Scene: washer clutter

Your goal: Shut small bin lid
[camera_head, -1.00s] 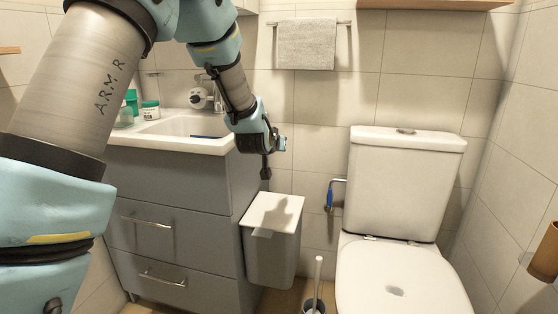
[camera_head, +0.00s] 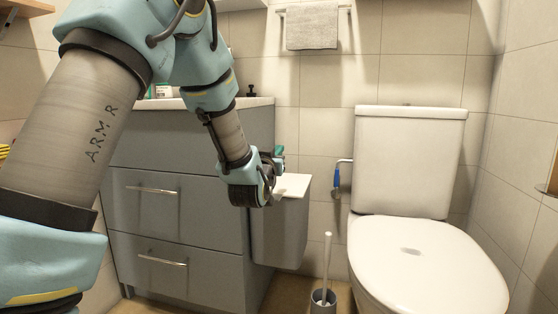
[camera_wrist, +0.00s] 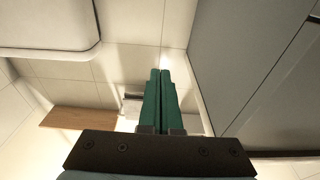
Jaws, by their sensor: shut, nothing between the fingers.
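The small bin (camera_head: 280,235) is grey and stands against the side of the grey vanity cabinet. Its white lid (camera_head: 293,186) lies about level across the top; its left part is hidden behind my wrist. Whether it sits fully down on the rim I cannot tell. My gripper (camera_head: 279,158) is at the lid's left back side in the head view, close to it; contact cannot be made out. In the wrist view its green fingers (camera_wrist: 160,95) are pressed together with nothing between them. The bin cannot be made out in the wrist view.
The vanity cabinet (camera_head: 185,225) with drawer handles stands left of the bin. A toilet (camera_head: 425,262) stands to the right, with a brush in a holder (camera_head: 323,298) on the floor between. A blue-handled fitting (camera_head: 336,178) and a towel (camera_head: 312,26) are on the wall.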

